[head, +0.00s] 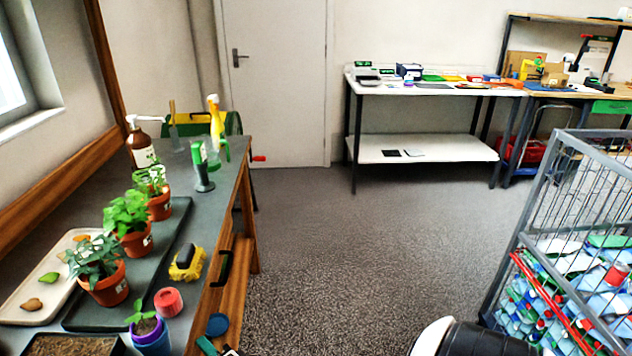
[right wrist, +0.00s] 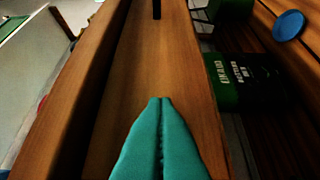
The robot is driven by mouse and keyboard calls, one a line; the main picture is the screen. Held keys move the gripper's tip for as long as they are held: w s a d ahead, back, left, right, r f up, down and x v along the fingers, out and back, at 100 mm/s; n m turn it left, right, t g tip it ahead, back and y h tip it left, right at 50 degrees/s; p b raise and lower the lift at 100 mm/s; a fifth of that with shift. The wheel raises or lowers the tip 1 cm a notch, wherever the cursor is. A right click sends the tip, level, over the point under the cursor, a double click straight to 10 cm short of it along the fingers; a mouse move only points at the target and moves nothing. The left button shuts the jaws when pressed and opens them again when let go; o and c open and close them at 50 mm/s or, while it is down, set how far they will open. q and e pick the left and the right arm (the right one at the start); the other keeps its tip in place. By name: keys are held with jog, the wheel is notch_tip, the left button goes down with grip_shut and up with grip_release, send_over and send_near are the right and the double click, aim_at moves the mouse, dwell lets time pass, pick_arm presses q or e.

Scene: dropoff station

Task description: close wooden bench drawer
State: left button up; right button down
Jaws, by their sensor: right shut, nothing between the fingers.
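The wooden bench (head: 178,234) with a grey top runs along the left in the head view. A black handle (head: 222,268) shows on its front side; in the right wrist view a dark handle-like piece (right wrist: 157,9) shows at the top of a wooden panel (right wrist: 150,55). I cannot tell how far the drawer stands open. My right gripper (head: 207,346) is low beside the bench front. Its teal fingers (right wrist: 160,102) are shut and empty, pointing along the wooden panel; I cannot tell whether they touch it. My left gripper is not in view.
A blue disc (head: 217,324) lies by the bench front; a green box (right wrist: 245,82) is right of the panel in the wrist view. Potted plants (head: 125,222) and a yellow-black object (head: 187,263) stand on the bench. A wire cage (head: 565,235) is at right; the middle floor is clear.

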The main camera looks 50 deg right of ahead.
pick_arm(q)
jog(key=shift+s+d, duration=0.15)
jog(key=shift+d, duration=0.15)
pick_arm(e)
jog(key=shift+w+a+r, duration=0.1)
jog(key=shift+w+a, duration=0.55)
jog(key=shift+w, duration=0.05)
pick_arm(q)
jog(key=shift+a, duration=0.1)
pick_arm(e)
jog(key=shift+a+r, duration=0.1)
